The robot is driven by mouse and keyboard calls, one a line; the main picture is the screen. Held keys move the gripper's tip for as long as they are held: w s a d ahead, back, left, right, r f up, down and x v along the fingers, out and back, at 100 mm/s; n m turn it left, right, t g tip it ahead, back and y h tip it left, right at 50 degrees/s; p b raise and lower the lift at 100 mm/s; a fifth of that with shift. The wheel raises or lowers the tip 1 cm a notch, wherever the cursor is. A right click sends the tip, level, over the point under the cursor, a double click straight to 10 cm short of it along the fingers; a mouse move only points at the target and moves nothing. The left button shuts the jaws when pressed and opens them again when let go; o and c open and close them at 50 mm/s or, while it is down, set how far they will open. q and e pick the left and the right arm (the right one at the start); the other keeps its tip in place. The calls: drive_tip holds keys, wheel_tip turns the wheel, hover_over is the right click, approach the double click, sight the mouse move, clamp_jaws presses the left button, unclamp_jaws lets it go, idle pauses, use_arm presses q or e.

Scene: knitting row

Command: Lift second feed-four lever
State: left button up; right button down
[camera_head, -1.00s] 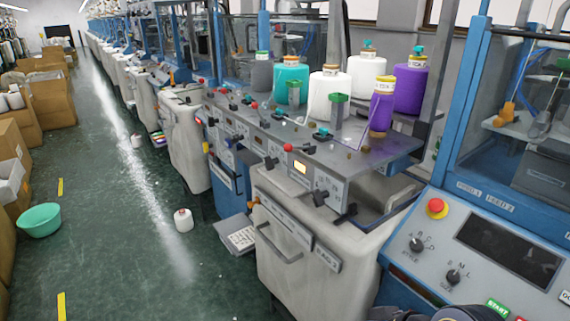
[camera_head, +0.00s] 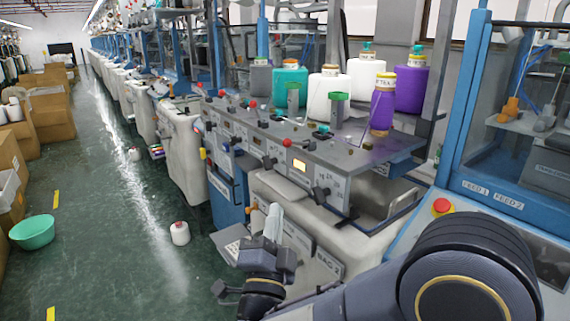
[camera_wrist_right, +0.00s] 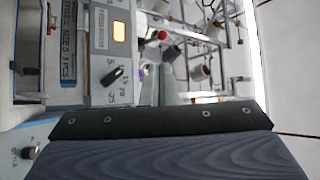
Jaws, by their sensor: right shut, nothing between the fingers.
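Several small levers with dark or red knobs line the front edge of the grey knitting machine (camera_head: 340,150); one dark lever knob (camera_head: 269,161) sits left of the lit amber display (camera_head: 300,166). I cannot tell which is the second feed-four lever, as the labels are too small. My right gripper (camera_head: 264,212) is shut and empty, its fingers pointing up in front of the machine, below the lever row and apart from it. In the right wrist view, the shut fingers (camera_wrist_right: 157,88) are beside the panel with the amber display (camera_wrist_right: 119,32) and a black knob (camera_wrist_right: 112,75). My left gripper is not in view.
Teal (camera_head: 290,88), white (camera_head: 327,97) and purple (camera_head: 383,110) yarn cones stand on the machine top. A red button (camera_head: 442,205) is on the panel at right. A white cone (camera_head: 180,233) and green basin (camera_head: 33,232) are on the floor; the aisle between is open.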

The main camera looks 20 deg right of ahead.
drive_tip(key=shift+s+r, duration=0.1)
drive_tip(key=shift+s, duration=0.05)
drive_tip(key=p, duration=0.5)
approach(287, 146)
drive_tip(key=x, duration=0.5)
drive_tip(key=shift+w+d+r, duration=0.1)
drive_tip(key=shift+w+r, duration=0.1)
drive_tip(key=shift+w, duration=0.1)
drive_tip(key=shift+w+d+r, duration=0.15)
drive_tip(key=shift+w+d, duration=0.1)
drive_tip(key=shift+w, duration=0.25)
